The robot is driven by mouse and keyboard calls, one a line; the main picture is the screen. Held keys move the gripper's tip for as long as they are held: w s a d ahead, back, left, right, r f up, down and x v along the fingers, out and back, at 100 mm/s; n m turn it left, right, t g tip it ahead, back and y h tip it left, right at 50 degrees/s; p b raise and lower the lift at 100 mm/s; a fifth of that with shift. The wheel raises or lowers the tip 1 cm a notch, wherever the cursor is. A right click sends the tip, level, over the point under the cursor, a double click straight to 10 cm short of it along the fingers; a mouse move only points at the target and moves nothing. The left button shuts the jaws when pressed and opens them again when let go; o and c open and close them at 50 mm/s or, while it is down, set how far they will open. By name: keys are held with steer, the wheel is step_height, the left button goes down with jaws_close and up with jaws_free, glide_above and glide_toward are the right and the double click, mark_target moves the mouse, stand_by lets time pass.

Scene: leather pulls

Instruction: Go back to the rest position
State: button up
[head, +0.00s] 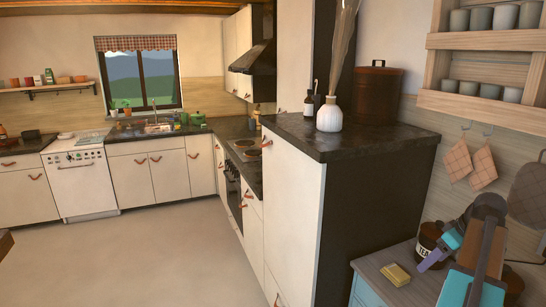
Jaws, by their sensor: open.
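My arm shows at the lower right of the head view, above a small grey-topped cabinet (390,270). My gripper (428,264) appears at its lower left end, small and partly merged with the arm links, close to a dark jar marked TEA (428,238). I see nothing held in it. I cannot tell whether it touches the jar. A yellow sponge-like block (396,275) lies on the cabinet top, left of the gripper and apart from it.
A tall cabinet with a dark top (350,135) stands left of the arm, bearing a white vase (329,115) and a brown canister (377,92). Pot holders (470,162) and a wooden cup shelf (485,105) are on the wall. The floor (140,255) at left is clear.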

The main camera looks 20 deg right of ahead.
steer(key=w+a+f+n+g+y+b, duration=0.1)
steer(key=w+a+f+n+y, duration=0.1)
steer(key=w+a+f, duration=0.55)
steer(key=w+a+f+n+g+y+b, duration=0.15)
steer(key=w+a+f, duration=0.25)
steer(key=a+f, duration=0.65)
steer(key=a+f+n+g+b, duration=0.2)
steer(key=a+f+g+b, duration=0.1)
steer(key=a+f, duration=1.5)
steer(key=s+a+f+g+b, duration=0.1)
steer(key=s+a+f+g, duration=0.1)
steer(key=s+a+f, duration=0.45)
steer(key=s+a+f+g+b, duration=0.1)
steer(key=s+a+f+g, duration=0.15)
steer(key=a+f, duration=0.65)
steer(key=s+a+f+m+h, duration=0.2)
steer(key=s+f+m, duration=0.1)
steer(key=s+f, duration=0.2)
steer(key=s+a+f+m+h+b, duration=0.1)
steer(key=s+f+m+h, duration=0.1)
steer(key=s+f, duration=0.3)
steer(key=s+m, duration=0.1)
steer(key=s, duration=0.3)
steer(key=shift+s+a, duration=0.35)
steer(key=shift+s, duration=0.05)
